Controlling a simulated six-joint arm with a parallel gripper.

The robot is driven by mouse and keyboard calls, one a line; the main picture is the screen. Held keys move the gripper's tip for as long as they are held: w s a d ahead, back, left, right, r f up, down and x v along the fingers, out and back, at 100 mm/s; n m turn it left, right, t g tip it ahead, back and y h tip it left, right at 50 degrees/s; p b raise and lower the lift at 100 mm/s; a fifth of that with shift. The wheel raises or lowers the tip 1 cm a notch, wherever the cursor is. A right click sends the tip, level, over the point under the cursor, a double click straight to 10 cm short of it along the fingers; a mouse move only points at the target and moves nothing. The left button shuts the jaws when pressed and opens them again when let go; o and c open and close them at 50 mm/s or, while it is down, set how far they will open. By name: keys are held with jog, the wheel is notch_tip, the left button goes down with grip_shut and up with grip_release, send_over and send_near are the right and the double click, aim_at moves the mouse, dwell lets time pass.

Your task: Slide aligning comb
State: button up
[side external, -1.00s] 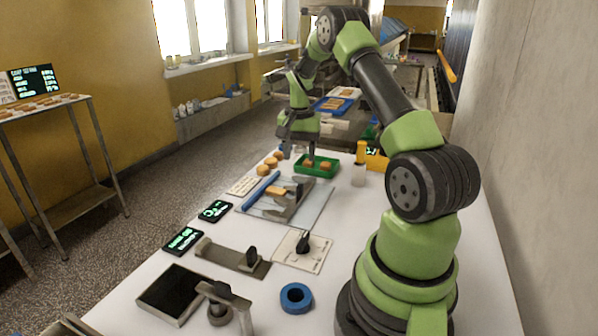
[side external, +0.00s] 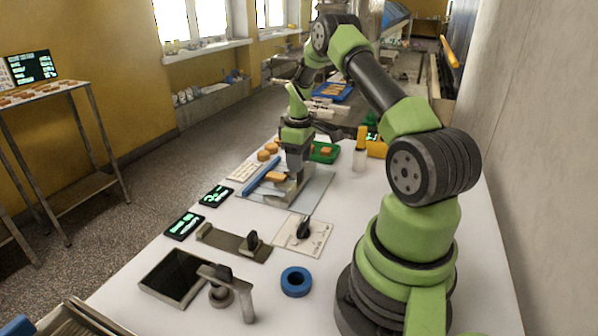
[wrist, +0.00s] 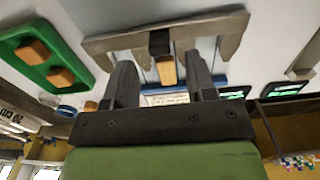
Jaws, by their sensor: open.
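The aligning comb (wrist: 215,28) is a grey bar with prongs and a small dark knob (wrist: 160,42), seen at the top of the wrist view. In the side view the comb (side external: 285,198) lies on a pale plate (side external: 318,190), partly hidden by my gripper. My gripper (wrist: 158,62) is open, its two dark fingers apart, with the knob lined up between their tips. Contact with the knob cannot be told. A tan biscuit bar (wrist: 166,70) shows between the fingers, just past the comb; it also shows in the side view (side external: 274,176). A blue bar (side external: 262,178) lies to its left.
A green tray (side external: 331,156) with biscuit pieces is behind my gripper. A dial panel (side external: 318,238), a slider block (side external: 232,243), dark displays (side external: 215,195) and a blue ring (side external: 296,282) are nearer the camera.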

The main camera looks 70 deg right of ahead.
aim_at(285, 177)
jog(key=shift+f, duration=2)
grip_shut()
jog(key=shift+w, duration=2.05)
grip_release()
notch_tip(285, 177, up, 10)
